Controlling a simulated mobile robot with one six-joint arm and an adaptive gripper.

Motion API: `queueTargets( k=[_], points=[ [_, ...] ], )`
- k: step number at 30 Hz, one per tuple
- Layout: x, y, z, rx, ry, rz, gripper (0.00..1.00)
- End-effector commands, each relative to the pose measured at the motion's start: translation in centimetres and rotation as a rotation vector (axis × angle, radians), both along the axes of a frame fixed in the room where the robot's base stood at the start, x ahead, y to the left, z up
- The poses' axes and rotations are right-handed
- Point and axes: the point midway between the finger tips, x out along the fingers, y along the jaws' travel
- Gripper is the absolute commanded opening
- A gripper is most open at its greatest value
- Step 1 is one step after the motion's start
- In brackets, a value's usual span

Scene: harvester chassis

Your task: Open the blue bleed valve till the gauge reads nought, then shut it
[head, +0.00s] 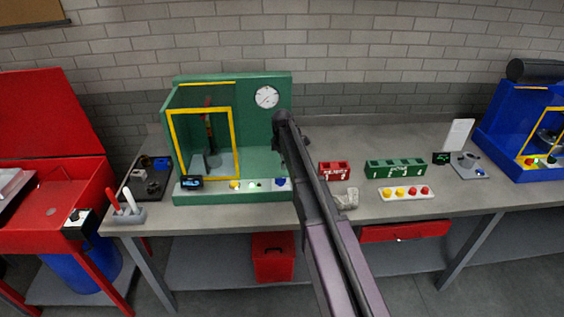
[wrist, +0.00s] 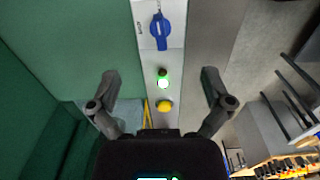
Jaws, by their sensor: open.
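The blue bleed valve (wrist: 160,31) is a small blue knob with a raised grip on the light control strip, at the top of the wrist view. In the head view it is the blue knob (head: 280,182) at the right end of the green machine's front strip. The round white gauge (head: 266,97) is on the machine's green back panel; its reading is too small to tell. My gripper (wrist: 161,84) is open and empty above the strip, its fingers spread either side of the lit green button. The valve lies beyond the fingertips, apart from them.
A lit green button (wrist: 162,81) and a yellow button (wrist: 165,106) share the strip with the valve. The green machine (head: 282,140) has a yellow-framed guard (head: 238,145) at left. Red (head: 334,171) and green (head: 395,168) holders stand on the bench to the right.

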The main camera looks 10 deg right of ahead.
Motion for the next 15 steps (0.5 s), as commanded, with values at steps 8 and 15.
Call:
queueTargets(
  k=[8,15],
  points=[
    [0.0,0.0,2.8,0.0,0.0,0.0,1.0],
    [0.0,0.0,4.3,0.0,0.0,0.0,1.0]
  ],
)
